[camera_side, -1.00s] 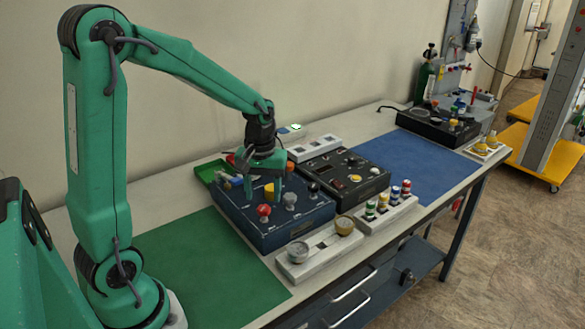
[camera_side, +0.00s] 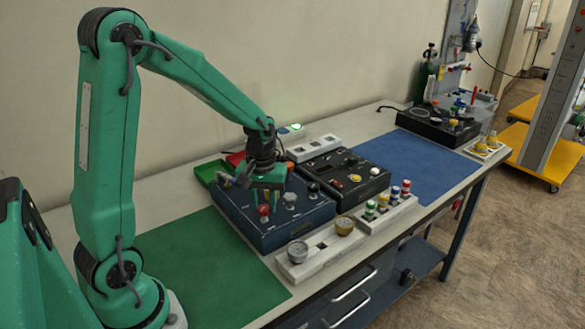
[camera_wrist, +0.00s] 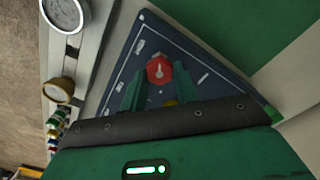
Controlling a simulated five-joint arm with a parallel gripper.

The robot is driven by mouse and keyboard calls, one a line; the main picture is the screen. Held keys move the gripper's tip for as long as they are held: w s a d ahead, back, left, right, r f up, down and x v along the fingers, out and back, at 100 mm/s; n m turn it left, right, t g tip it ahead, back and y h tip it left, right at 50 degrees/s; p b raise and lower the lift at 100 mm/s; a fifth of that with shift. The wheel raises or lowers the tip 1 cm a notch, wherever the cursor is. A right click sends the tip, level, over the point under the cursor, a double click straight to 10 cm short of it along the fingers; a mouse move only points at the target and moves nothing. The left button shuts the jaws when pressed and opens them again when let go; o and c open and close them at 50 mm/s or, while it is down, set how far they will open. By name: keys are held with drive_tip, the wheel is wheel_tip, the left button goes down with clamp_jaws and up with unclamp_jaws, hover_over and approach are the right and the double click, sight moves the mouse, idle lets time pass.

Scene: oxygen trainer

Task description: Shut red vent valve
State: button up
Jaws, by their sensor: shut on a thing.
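The red vent valve (camera_side: 263,210) is a round red knob near the front edge of the dark blue panel box (camera_side: 300,222). In the wrist view the red valve (camera_wrist: 160,69) shows a pale pointer mark on its face. My gripper (camera_side: 264,203) is down at the panel, with its green fingers on either side of the knob. In the wrist view my gripper (camera_wrist: 160,80) is shut on the red valve. A yellow knob (camera_wrist: 170,103) is mostly hidden behind the gripper.
Grey and black knobs stand on the panel to the right of the red valve. A white gauge tray (camera_side: 293,272) lies in front. A black panel box (camera_side: 368,181) stands to the right. The green mat (camera_side: 215,275) is clear.

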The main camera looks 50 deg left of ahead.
drive_tip(key=shift+m, duration=0.4)
drive_tip(key=m, duration=1)
drive_tip(key=shift+d, duration=0.1)
drive_tip(key=m, duration=0.3)
drive_tip(key=shift+m, duration=0.3)
drive_tip(key=m, duration=0.4)
drive_tip(key=shift+d, duration=0.1)
drive_tip(key=m, duration=0.5)
drive_tip(key=shift+m, duration=0.4)
drive_tip(key=o, duration=1)
